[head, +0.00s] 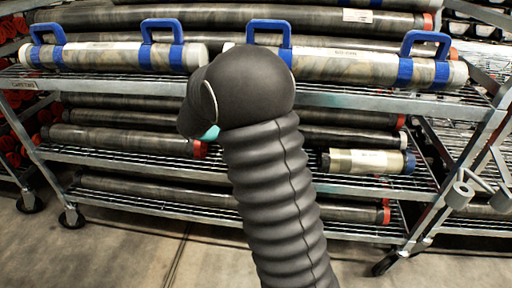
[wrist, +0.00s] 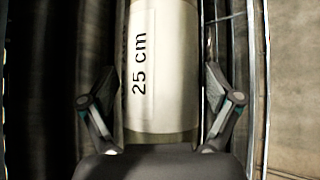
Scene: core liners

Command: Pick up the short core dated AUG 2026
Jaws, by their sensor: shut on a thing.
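In the wrist view my gripper (wrist: 160,80) has one finger on each side of a pale core liner (wrist: 165,50) marked "25 cm" and is shut on it. The liner runs up the picture, with a clearer band at its near end. No date is readable on it. In the head view my gripper is mostly hidden behind my arm, in front of the rack; only a teal bit shows. Another short pale core (head: 365,162) with a dark blue right end lies on the middle shelf, its label too small to read.
Two pale cores with blue handles, a left one (head: 110,55) and a right one (head: 350,67), lie on the top shelf (head: 140,82). Long dark cores, some red-capped (head: 130,140), fill the shelves behind and below. The floor (head: 130,255) in front is clear.

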